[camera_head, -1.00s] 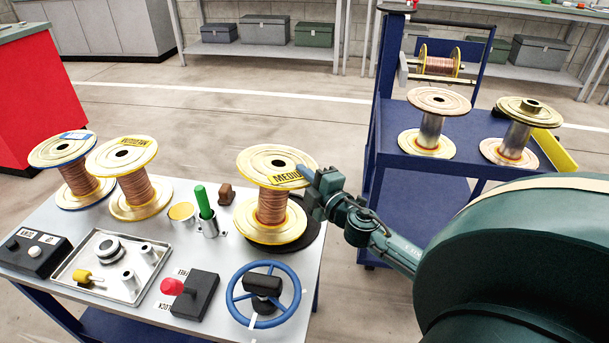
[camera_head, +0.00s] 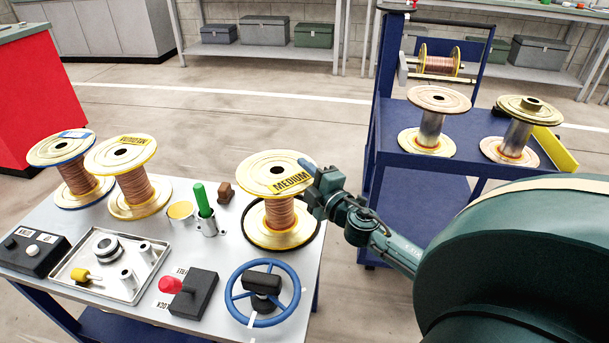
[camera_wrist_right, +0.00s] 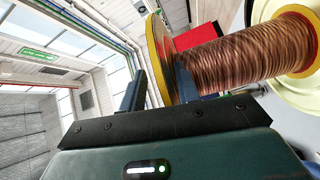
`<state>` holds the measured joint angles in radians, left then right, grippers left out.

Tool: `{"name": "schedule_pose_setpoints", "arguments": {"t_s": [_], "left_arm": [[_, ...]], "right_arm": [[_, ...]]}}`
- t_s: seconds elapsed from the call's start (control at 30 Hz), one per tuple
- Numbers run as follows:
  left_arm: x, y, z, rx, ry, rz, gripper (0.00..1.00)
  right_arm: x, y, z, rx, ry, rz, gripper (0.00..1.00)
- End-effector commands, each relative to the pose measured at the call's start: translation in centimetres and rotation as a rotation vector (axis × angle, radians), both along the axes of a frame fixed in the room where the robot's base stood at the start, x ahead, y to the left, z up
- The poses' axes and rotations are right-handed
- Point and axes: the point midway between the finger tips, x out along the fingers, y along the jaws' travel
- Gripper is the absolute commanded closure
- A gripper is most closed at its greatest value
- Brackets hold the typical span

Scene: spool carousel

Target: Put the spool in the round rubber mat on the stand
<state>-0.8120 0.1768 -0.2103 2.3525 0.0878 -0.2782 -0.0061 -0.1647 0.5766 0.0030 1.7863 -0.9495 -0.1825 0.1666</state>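A copper-wound spool with yellow-rimmed flanges and a MEDIUM label (camera_head: 278,213) stands upright on the table, inside the outline of the dark round mat (camera_head: 318,232). The mat shows only as a dark ring around the lower flange. My right gripper (camera_head: 318,182) is at the right edge of the upper flange. My left gripper is not in view.
Two more copper spools (camera_head: 75,178) (camera_head: 140,190) stand at the table's left. A green-handled tool in a cup (camera_head: 205,205), a blue handwheel (camera_head: 262,292), a red-knobbed lever box (camera_head: 190,295) and a metal tray (camera_head: 75,275) surround the spool. Two bare spools (camera_head: 431,130) (camera_head: 515,135) stand on the cart.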

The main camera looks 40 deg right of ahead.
Motion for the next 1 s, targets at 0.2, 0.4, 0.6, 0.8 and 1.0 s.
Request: {"name": "schedule_pose_setpoints", "arguments": {"t_s": [0.2, 0.4, 0.6, 0.8, 1.0], "left_arm": [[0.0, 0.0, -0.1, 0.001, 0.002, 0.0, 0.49], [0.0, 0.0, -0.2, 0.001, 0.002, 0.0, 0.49], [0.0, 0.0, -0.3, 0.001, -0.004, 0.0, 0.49], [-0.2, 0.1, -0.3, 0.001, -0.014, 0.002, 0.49], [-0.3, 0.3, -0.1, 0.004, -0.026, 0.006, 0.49]], "right_arm": [[0.0, 0.3, -0.3, 0.002, 0.004, 0.007, 0.67], [-0.9, 0.4, -1.0, 0.003, 0.017, 0.007, 0.67], [-4.1, 0.5, -0.9, 0.005, 0.013, 0.003, 0.67], [-8.3, 0.6, -0.6, 0.004, 0.009, 0.0, 0.67], [-11.6, 0.8, -0.5, 0.003, 0.004, -0.002, 0.67]]}}
